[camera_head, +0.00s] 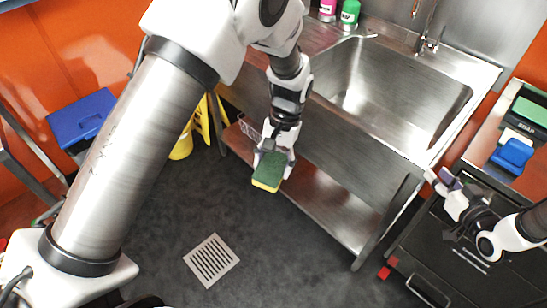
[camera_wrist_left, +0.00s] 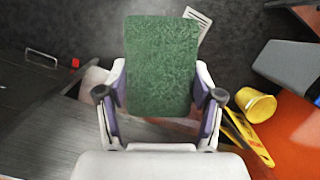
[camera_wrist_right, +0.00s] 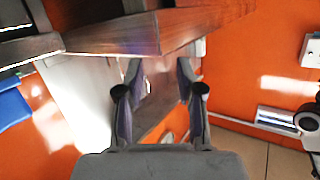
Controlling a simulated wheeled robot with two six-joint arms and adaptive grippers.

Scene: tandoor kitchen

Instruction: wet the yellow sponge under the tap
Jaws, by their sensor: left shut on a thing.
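The yellow sponge (camera_head: 268,178) has a green scouring face and a yellow edge. My left gripper (camera_head: 274,153) is shut on it, in front of the sink unit and outside the basin. In the left wrist view the sponge (camera_wrist_left: 161,65) shows its green face between the fingers. The steel sink basin (camera_head: 400,95) lies behind and to the right of the sponge, and looks empty. The tap (camera_head: 428,40) stands at the basin's back edge; I see no water running. My right gripper (camera_head: 445,182) is near the sink's right front corner. Its fingers (camera_wrist_right: 160,95) are apart and empty in the right wrist view.
A dark cart (camera_head: 460,255) stands at the right, with a blue item (camera_head: 512,155) and a green item (camera_head: 530,110) on top. Pink (camera_head: 327,9) and green (camera_head: 349,13) bottles stand behind the sink. A yellow bucket (camera_wrist_left: 256,103) and floor grate (camera_head: 211,261) are nearby.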

